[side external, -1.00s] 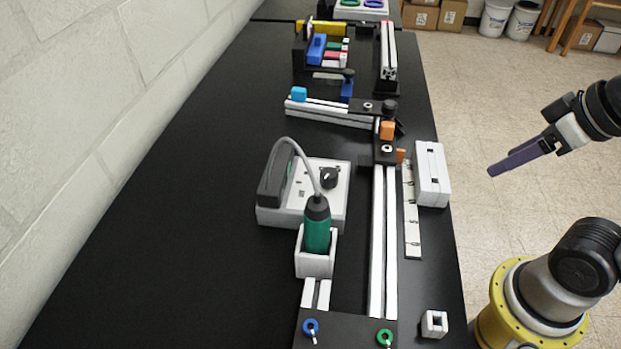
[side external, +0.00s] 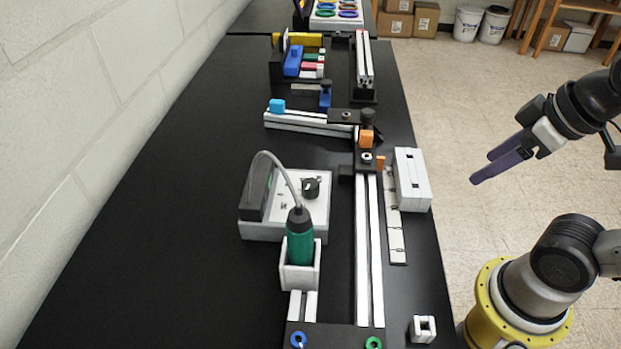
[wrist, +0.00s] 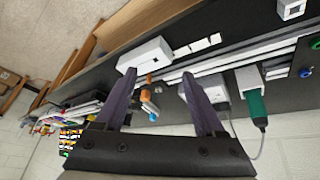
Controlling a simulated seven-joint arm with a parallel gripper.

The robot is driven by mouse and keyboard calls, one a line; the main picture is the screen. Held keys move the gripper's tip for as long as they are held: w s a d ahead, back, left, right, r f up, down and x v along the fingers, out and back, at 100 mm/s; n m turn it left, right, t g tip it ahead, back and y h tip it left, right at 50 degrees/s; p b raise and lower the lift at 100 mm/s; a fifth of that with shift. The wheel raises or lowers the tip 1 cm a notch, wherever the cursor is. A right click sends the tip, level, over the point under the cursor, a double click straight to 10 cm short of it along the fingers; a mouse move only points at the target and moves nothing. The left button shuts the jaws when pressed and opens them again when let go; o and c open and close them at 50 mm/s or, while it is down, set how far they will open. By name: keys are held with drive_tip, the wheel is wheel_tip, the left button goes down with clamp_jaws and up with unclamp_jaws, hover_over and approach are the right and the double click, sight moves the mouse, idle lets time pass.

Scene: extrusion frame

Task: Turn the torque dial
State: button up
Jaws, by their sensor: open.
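The torque dial (side external: 311,188) is a black round knob on top of a white and grey box (side external: 285,228) on the black table. A green electric screwdriver (side external: 300,240) stands upright in a white holder in front of the box, with a grey cable to the box. It also shows in the wrist view (wrist: 257,104). My gripper (side external: 480,168) is open and empty, with purple fingers, well to the right of the dial, beyond the table edge. In the wrist view my gripper (wrist: 158,95) shows both fingers apart; the right finger partly covers the box, and I cannot make out the dial.
White rails (side external: 369,250) run along the table between the dial box and my gripper. A white block (side external: 411,180) stands near the right table edge. An orange block (side external: 366,138) sits on the rail assembly. The table left of the box is clear, beside a wall.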

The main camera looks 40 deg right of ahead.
drive_tip(key=w+a+r+n, duration=0.1)
drive_tip(key=w+r+n, duration=0.4)
drive_tip(key=r+n, duration=0.15)
drive_tip(key=w+a+r+n+g, duration=0.2)
drive_tip(key=w+a+r+n, duration=0.2)
drive_tip(key=w, duration=0.3)
drive_tip(key=n+g, duration=0.3)
drive_tip(key=n, duration=0.3)
hover_over(311, 183)
wheel_tip(311, 183, down, 7)
wheel_tip(311, 183, down, 13)
drive_tip(key=shift+f, duration=0.1)
clamp_jaws()
